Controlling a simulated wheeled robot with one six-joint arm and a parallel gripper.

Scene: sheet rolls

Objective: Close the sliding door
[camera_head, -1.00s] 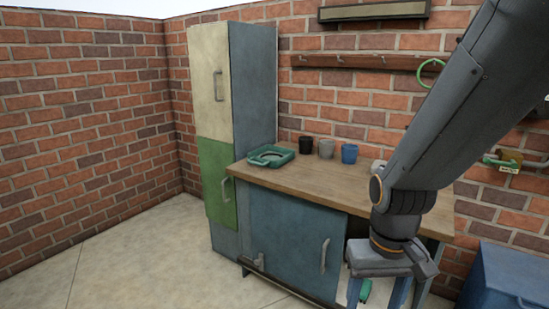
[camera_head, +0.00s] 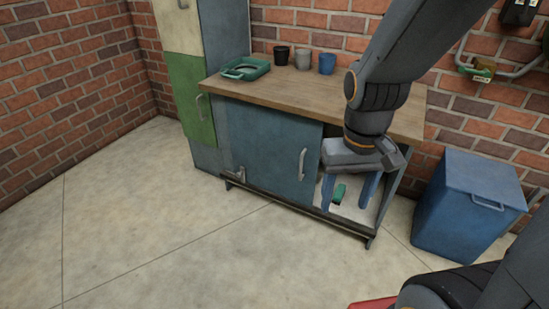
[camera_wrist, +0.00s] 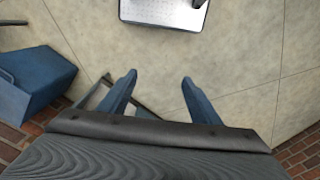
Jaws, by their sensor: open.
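The blue sliding door (camera_head: 268,150) covers the left part of the workbench front. Its pale upright handle (camera_head: 302,164) is near its right edge. The right part of the cabinet stands open, and a green item (camera_head: 339,192) shows inside on a light surface. My gripper (camera_head: 350,205) is open and empty, with its two blue fingers pointing down in front of the opening, right of the handle and apart from it as far as I can tell. In the wrist view, the open fingers (camera_wrist: 158,82) have bare floor between them. The door is not identifiable there.
A tall cream and green cabinet (camera_head: 190,95) stands at left. A blue bin (camera_head: 467,205) is right of the bench. The floor (camera_head: 190,235) in front is clear.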

